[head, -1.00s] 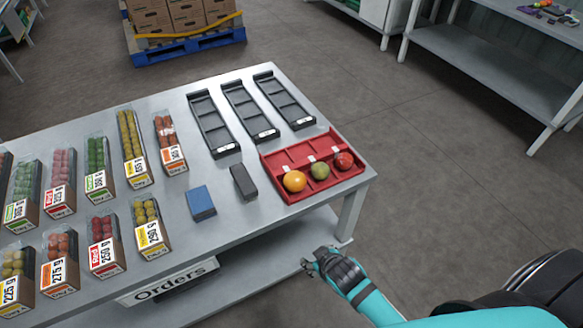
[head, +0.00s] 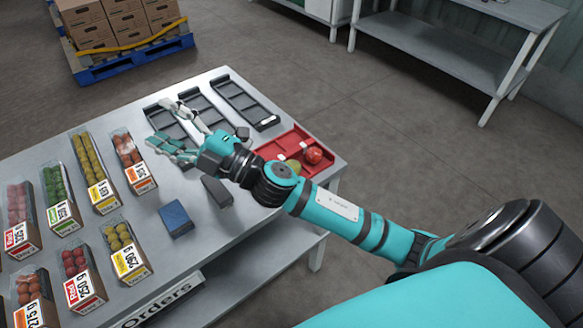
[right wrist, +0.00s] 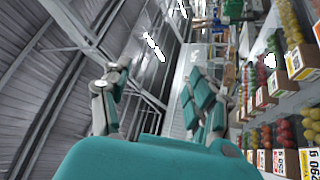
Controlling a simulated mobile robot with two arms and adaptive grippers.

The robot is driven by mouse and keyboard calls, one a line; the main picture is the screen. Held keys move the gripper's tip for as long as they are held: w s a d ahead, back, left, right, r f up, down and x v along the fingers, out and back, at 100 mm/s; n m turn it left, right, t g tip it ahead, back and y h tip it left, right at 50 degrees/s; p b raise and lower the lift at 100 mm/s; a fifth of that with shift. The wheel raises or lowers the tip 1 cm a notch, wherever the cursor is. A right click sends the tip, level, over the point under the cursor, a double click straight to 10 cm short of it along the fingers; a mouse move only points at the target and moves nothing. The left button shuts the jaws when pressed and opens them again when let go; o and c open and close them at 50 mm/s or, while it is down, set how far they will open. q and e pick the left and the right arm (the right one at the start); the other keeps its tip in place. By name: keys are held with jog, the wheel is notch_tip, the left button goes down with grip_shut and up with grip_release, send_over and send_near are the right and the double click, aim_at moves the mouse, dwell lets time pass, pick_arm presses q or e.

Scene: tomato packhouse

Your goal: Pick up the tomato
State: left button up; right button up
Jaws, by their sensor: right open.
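A red tomato (head: 313,155) sits in the red sectioned tray (head: 322,137) at the table's right end. A green tomato (head: 294,164) beside it is partly covered by my right arm. The orange tomato is hidden behind that arm. My right gripper (head: 162,127) is open and empty over the table, left of the red tray and over the black trays. In the right wrist view, its spread fingers (right wrist: 157,72) have nothing between them. My left gripper is in neither view.
Black trays (head: 245,103) lie at the table's back, partly behind my gripper. A blue block (head: 175,218) and a dark block (head: 217,191) lie nearer. Packed tomato punnets (head: 134,165) fill the left side. A grey bench (head: 440,50) stands beyond open floor.

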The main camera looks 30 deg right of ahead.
jog(key=s+a+n+g+y, duration=0.3)
jog(key=a+n+g+y, duration=0.3)
jog(key=n+g, duration=0.55)
jog(key=n+g+h+p, duration=0.2)
jog(key=n+g+h, duration=0.55)
jog(key=h, duration=1.15)
send_over(292, 162)
jog(key=shift+t, duration=0.4)
notch_tip(292, 162, down, 19)
jog(key=shift+a+r, duration=0.1)
jog(key=shift+f, duration=0.55)
notch_tip(292, 162, down, 4)
jog(key=shift+s+f+p, duration=0.1)
jog(key=shift+p, duration=0.9)
jog(key=shift+f, duration=0.55)
jog(key=c, duration=0.6)
